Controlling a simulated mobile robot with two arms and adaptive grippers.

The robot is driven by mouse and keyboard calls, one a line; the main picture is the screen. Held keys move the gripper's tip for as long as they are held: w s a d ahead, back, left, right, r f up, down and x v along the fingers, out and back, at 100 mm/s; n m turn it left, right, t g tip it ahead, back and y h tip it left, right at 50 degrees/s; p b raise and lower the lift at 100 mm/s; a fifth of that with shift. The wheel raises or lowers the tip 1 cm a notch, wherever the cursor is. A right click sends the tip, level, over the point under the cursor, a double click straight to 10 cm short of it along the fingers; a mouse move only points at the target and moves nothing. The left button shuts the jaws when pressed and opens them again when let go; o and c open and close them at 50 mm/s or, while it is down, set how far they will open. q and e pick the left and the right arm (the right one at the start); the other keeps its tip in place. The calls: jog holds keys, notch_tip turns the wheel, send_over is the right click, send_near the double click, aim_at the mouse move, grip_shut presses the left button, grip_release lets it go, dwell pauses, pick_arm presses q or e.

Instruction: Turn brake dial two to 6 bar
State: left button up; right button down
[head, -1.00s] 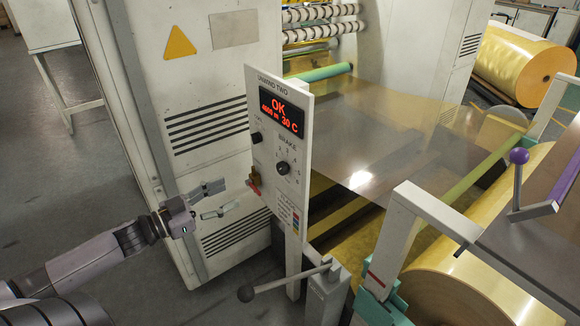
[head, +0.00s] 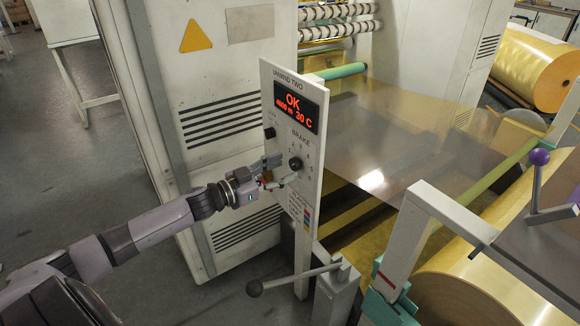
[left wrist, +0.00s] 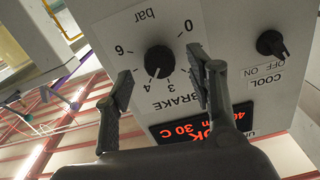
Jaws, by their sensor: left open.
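The brake dial (head: 296,164) is a black round knob on the white UNWIND TWO panel (head: 304,213). In the left wrist view the dial (left wrist: 158,61) appears upside down, with a scale from 0 to 6 bar; its pointer seems to face the 3 and 4 side, but the exact mark is unclear. My left gripper (head: 283,171) is open just in front of the panel by the dial. In the left wrist view its fingers stand on either side of the dial, with no clear contact. My right gripper is not in view.
A red display (head: 297,107) reads OK and 30 C. A smaller COOL switch (left wrist: 271,43) sits beside the dial. A black-knobbed lever (head: 290,279) sticks out below the panel. A machine cabinet (head: 215,90) stands behind my left arm; open floor lies at left.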

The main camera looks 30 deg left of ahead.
aim_at(292, 166)
pick_arm(q)
jog(key=shift+x, duration=1.5)
jog(key=c, duration=1.1)
jog(key=shift+c, duration=0.2)
